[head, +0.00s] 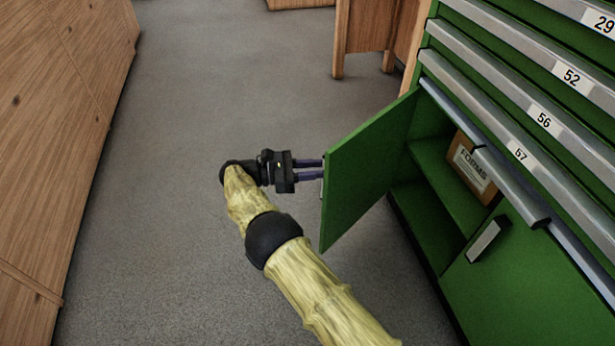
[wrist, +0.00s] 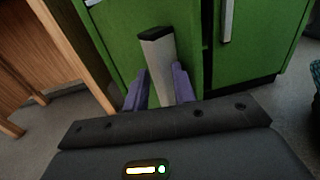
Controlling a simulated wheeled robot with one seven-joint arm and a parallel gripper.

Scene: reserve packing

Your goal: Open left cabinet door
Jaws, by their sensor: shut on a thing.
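The left cabinet door (head: 365,165) is green and stands swung well out from the green cabinet (head: 480,290). My gripper (head: 322,169) is at the door's free edge, its two purple fingers reaching to the handle there. In the wrist view the fingers sit on either side of the door's silver handle (wrist: 158,60), which has a dark end. The gripper is shut on this handle. Most of the handle is hidden in the head view. The open compartment shows a shelf (head: 450,195) and a brown box labelled FORMS (head: 472,168).
The right cabinet door (head: 530,275) is closed, with a silver handle (head: 489,240). Numbered drawers (head: 520,85) are above. A wooden cabinet (head: 60,130) stands at the left, and a wooden table (head: 365,30) at the back. The grey floor (head: 190,80) between is clear.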

